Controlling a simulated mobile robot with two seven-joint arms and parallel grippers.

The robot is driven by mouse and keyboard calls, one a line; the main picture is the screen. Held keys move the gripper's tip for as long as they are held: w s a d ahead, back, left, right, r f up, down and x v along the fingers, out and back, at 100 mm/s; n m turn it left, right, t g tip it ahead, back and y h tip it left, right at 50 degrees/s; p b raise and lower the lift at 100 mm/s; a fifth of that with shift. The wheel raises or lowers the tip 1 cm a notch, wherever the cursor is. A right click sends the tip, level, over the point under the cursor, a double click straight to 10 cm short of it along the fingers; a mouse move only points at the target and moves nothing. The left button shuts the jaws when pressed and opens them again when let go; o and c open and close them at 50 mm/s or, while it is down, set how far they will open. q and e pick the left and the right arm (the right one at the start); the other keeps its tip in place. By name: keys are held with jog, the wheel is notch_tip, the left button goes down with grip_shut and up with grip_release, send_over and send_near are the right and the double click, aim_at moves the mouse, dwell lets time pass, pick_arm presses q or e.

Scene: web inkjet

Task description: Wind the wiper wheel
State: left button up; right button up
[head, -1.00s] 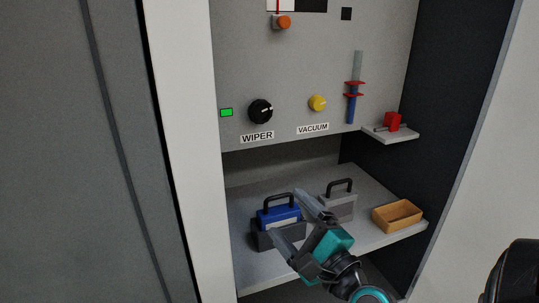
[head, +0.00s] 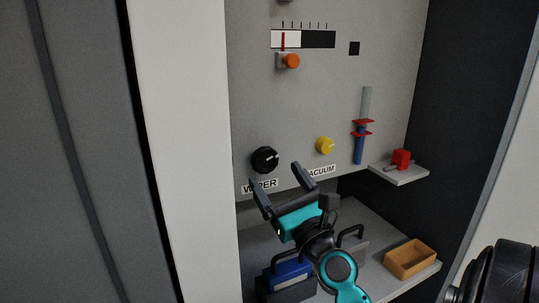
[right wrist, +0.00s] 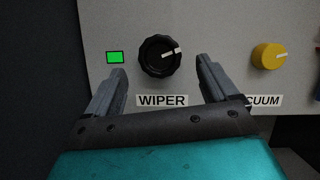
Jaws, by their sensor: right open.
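The wiper wheel is a black ridged knob (head: 265,159) with a white mark, on the grey panel above the WIPER label (head: 259,186). My right gripper (head: 277,178) is open and empty, just below and in front of the wheel. In the right wrist view the wheel (right wrist: 160,56) shows between and beyond the two fingertips (right wrist: 158,72), apart from them as far as I can tell. Its white mark points right and slightly up. My left gripper is not in view.
A yellow VACUUM knob (head: 325,145) sits right of the wheel. A green light (right wrist: 115,57) is left of it. An orange knob (head: 291,61) is above. Below, a shelf holds a blue handled block (head: 290,274) and a tan tray (head: 410,258). A red clamp (head: 401,158) stands on a small ledge.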

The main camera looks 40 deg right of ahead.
aim_at(267, 164)
jog(key=shift+p+x, duration=0.5)
jog(key=shift+x, duration=1.65)
jog(key=shift+f, duration=0.1)
jog(key=c, duration=1.1)
